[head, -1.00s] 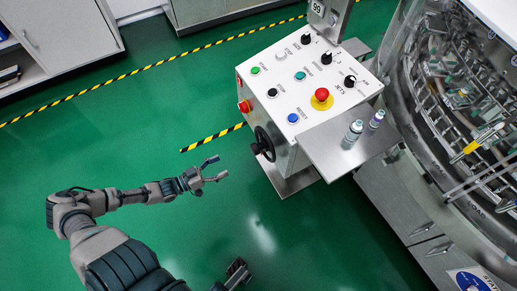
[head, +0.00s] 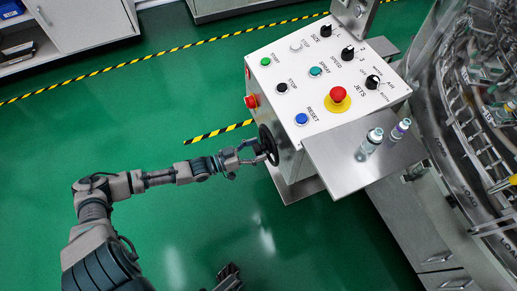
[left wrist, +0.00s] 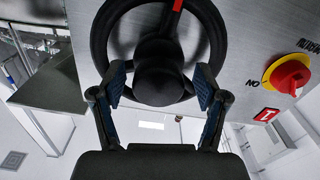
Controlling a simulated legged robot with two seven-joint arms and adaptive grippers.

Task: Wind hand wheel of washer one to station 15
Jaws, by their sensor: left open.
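The black hand wheel (head: 268,145) is on the side of the white control box (head: 310,95), facing my left arm. In the left wrist view the wheel (left wrist: 222,45) fills the upper middle, with a dark round hub or knob (left wrist: 160,72) and a red mark (left wrist: 178,6) near its top. My left gripper (head: 250,152) is at the wheel. In the left wrist view its two fingers (left wrist: 160,82) stand apart, one on each side of the hub; contact cannot be told. My right gripper (head: 230,277) shows in part at the bottom edge; its jaw state is unclear.
The box top carries a red emergency stop (head: 338,94), several buttons and black knobs. A metal shelf (head: 335,155) holds two small vials (head: 371,141). The round washer (head: 470,120) stands at right. A red and yellow switch (left wrist: 288,76) is beside the wheel. Green floor is clear at left.

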